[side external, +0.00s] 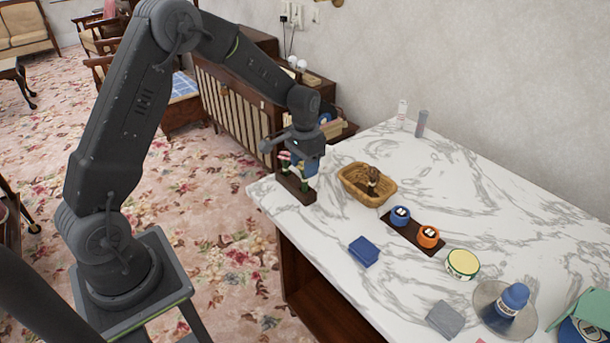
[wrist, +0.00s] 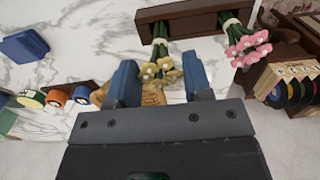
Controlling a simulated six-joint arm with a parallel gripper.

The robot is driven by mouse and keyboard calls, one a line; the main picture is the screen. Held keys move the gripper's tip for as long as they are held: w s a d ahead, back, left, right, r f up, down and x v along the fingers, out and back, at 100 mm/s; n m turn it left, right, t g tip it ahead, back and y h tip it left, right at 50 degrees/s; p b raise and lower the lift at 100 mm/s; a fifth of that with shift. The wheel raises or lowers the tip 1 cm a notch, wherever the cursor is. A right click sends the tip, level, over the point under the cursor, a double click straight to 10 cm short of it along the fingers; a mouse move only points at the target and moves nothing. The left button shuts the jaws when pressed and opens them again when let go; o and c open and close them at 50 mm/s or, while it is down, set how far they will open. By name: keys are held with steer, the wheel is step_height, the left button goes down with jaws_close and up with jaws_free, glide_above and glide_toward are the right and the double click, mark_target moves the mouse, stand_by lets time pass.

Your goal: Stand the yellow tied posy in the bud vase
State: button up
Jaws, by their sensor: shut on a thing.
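The yellow tied posy (wrist: 160,68) shows in the wrist view between the two blue fingers of my gripper (wrist: 161,80), which is shut on it. Its green stems run to the dark wooden rack (wrist: 190,14); I cannot tell whether their ends are still inside it. A pink posy (wrist: 250,48) stands at the rack's other end. In the side view my gripper (side external: 303,168) is low over the rack (side external: 295,190) at the table's left corner, and the yellow posy is mostly hidden. I cannot tell for sure which vessel is the bud vase.
A wicker basket (side external: 354,188) with a brown thing stands right of the rack. A blue pot (side external: 400,218) and an orange pot (side external: 428,238) sit on a dark board. A blue block (side external: 364,251), a yellow-topped tin (side external: 462,264) and a blue bottle (side external: 513,298) are nearer.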

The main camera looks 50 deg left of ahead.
steer(key=shift+r, duration=0.75)
steer(key=shift+r, duration=1)
steer(key=w+a+r, duration=0.3)
steer(key=w+r, duration=0.1)
steer(key=w, duration=0.2)
steer(key=w+a+r, duration=0.3)
steer(key=w+r, duration=0.1)
steer(key=w, duration=0.3)
steer(key=shift+w+a+r, duration=0.25)
steer(key=shift+r, duration=0.1)
